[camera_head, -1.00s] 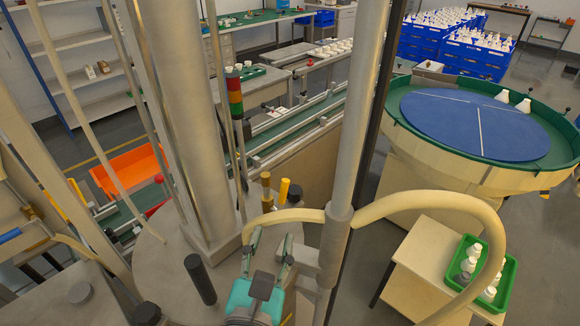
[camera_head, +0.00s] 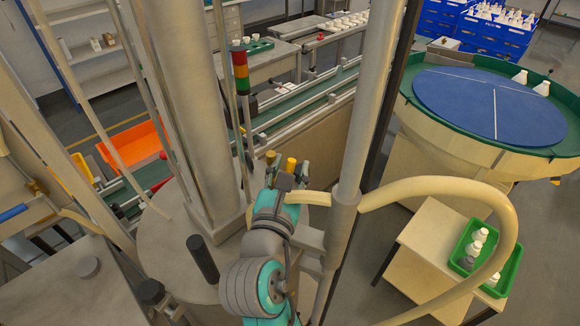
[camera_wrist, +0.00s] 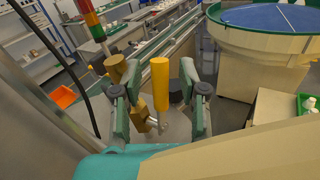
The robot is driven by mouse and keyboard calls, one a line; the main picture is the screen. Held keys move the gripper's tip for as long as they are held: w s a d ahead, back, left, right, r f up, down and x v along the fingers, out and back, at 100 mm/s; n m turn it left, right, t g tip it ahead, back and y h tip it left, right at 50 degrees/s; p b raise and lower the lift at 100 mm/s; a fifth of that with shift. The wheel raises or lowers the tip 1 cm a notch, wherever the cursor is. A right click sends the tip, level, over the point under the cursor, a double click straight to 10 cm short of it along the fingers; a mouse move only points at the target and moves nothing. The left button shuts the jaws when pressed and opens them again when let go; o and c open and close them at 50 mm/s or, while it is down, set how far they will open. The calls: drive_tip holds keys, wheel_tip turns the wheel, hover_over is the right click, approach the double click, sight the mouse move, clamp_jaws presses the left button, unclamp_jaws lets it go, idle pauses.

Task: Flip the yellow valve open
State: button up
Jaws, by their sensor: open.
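The yellow valve handle (camera_wrist: 160,82) stands upright in the wrist view, between the two fingers of my gripper (camera_wrist: 159,98). A brass-coloured valve body (camera_wrist: 139,114) sits just left of it, with a metal stem below. In the head view the yellow handle's top (camera_head: 291,164) shows just beyond my gripper (camera_head: 288,172), which my arm partly covers. My gripper is open, with a finger on each side of the handle. I cannot tell whether either finger touches it.
A red, amber and green signal tower (camera_head: 240,68) rises close by on the left. A thick grey column (camera_head: 188,110) and a pale curved hose (camera_head: 440,184) flank my arm. A black upright handle (camera_head: 202,259) stands at front left. The round blue turntable (camera_head: 470,98) is farther right.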

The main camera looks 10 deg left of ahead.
drive_tip(key=shift+w, duration=0.2)
clamp_jaws()
drive_tip(key=shift+s+a+r+n+t, duration=0.1)
drive_tip(key=shift+s+a+n+t, duration=0.2)
drive_tip(key=shift+n+t, duration=0.3)
drive_tip(key=shift+s+a+n+t, duration=0.2)
drive_tip(key=shift+s+n+t, duration=0.2)
drive_tip(key=shift+t, duration=0.4)
unclamp_jaws()
